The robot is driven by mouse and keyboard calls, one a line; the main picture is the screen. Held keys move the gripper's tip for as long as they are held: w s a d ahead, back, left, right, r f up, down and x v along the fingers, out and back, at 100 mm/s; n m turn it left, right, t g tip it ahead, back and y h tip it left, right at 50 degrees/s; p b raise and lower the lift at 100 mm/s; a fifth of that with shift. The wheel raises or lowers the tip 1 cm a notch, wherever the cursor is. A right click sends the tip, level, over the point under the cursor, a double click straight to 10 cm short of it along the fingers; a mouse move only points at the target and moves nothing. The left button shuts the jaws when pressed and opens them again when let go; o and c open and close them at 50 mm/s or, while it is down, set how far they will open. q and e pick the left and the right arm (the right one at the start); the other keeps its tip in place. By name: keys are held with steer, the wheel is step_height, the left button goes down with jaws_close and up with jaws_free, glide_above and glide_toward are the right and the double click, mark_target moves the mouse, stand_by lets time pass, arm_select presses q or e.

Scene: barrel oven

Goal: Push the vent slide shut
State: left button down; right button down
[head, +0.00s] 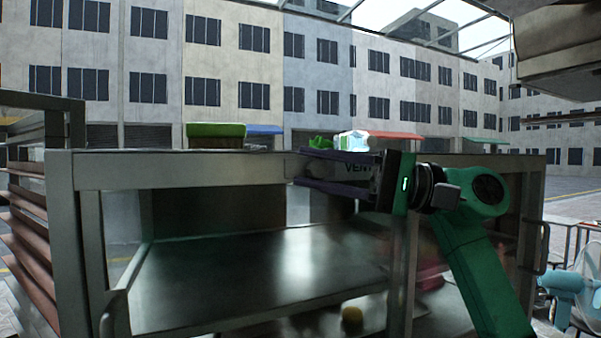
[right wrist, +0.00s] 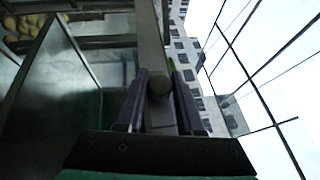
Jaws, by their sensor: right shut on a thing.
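The vent slide shows as a round dark knob (right wrist: 160,86) on a grey metal bar in the right wrist view. In the head view, a "VENT" label (head: 357,169) is on the top front rail of the metal cabinet, partly covered by my gripper. My right gripper (head: 301,168) reaches in from the right along that rail, its two dark fingers one above the other. In the right wrist view the right gripper (right wrist: 160,76) has a finger on each side of the knob and is shut on it. My left gripper is not in view.
The metal cabinet's top rail (head: 190,169) runs across the head view, with an open shelf (head: 270,275) below. A green-topped box (head: 215,131) and a clear bottle (head: 352,140) stand behind the rail.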

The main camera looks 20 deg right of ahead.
steer(key=c, duration=0.5)
jaws_free()
steer(key=shift+d, duration=0.1)
steer(key=shift+w+d, duration=0.1)
steer(key=shift+d+f, duration=0.1)
steer(key=b+v, duration=0.5)
steer(key=v, duration=0.9)
steer(key=shift+d, duration=0.2)
